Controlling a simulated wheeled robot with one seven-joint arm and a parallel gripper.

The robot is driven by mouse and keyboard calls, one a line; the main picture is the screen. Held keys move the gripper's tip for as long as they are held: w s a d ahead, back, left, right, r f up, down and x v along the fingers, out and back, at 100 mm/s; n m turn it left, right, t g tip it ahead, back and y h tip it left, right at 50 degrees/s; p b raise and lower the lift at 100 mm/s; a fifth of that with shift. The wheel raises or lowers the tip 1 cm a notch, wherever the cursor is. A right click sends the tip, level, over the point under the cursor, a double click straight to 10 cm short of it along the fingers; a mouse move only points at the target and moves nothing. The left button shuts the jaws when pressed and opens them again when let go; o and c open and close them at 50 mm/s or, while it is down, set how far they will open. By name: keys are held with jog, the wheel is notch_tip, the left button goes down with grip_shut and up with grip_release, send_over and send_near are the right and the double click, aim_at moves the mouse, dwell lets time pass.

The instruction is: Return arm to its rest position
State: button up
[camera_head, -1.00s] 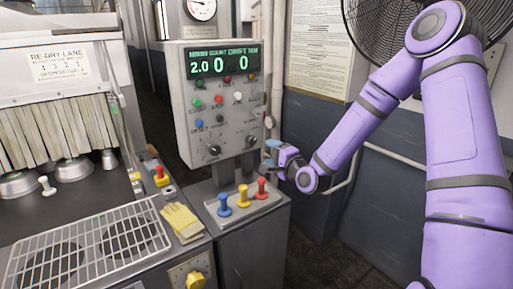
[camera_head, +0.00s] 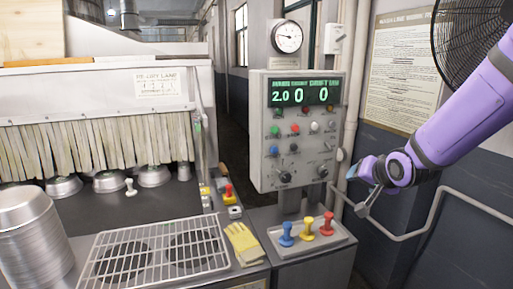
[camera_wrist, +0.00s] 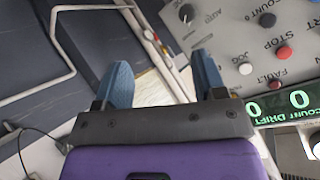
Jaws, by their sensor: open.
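My gripper (camera_head: 363,190) is at the right in the head view, in front of the wall and just right of the control panel (camera_head: 297,132). In the wrist view my gripper (camera_wrist: 168,84) shows two blue fingers spread apart with nothing between them. The panel, with its buttons and green display, fills the right of that view. My purple arm (camera_head: 460,115) reaches in from the right edge, partly out of the frame.
A pedestal (camera_head: 330,268) holds blue, yellow and red stamps (camera_head: 306,229). A wire rack (camera_head: 108,262), yellow gloves (camera_head: 243,243) and a stack of pans (camera_head: 30,240) lie left. A wall pipe (camera_head: 425,222) and a fan (camera_head: 462,40) are close to my arm.

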jog(key=s+d+r+n+g, duration=0.1)
jog(key=s+r, duration=0.4)
jog(key=s, duration=0.9)
jog(key=s+d+r+n+g+h, duration=0.1)
jog(key=s+r+n+g, duration=0.3)
jog(key=s, duration=1.1)
notch_tip(320, 180, up, 2)
jog(key=shift+d+r, duration=0.2)
jog(key=shift+r, duration=0.05)
jog(key=shift+o, duration=0.4)
